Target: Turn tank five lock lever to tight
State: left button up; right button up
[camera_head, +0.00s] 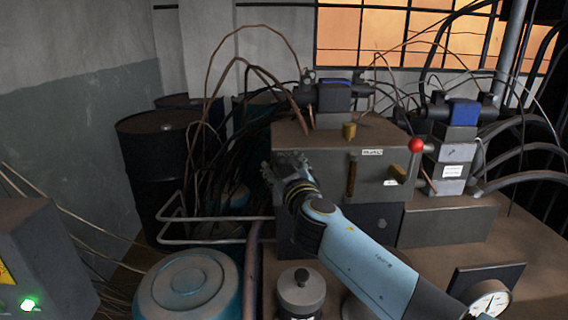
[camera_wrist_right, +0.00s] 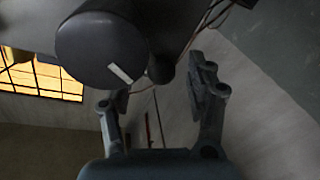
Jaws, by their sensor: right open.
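A brown metal box (camera_head: 320,150) carries brass levers on its front: one upright (camera_head: 351,178), one tilted at the right (camera_head: 399,173). A red ball handle (camera_head: 416,145) stands by its right corner. A small label (camera_head: 372,152) is too small to read, so I cannot tell which control is the tank five lock lever. My right gripper (camera_head: 277,172) is at the box's front left edge, left of the brass levers. In the right wrist view, my open fingers (camera_wrist_right: 158,92) are empty, below a dark round knob (camera_wrist_right: 100,48) with a white mark. My left gripper is not in view.
A blue-lidded drum (camera_head: 188,285) and a bent metal rail (camera_head: 215,219) stand left of the box. A dark capped canister (camera_head: 301,292) and a gauge (camera_head: 490,299) are in front. Loose cables hang behind and to the left.

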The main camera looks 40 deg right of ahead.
jog(key=shift+w, duration=0.1)
grip_shut()
dwell(0.4)
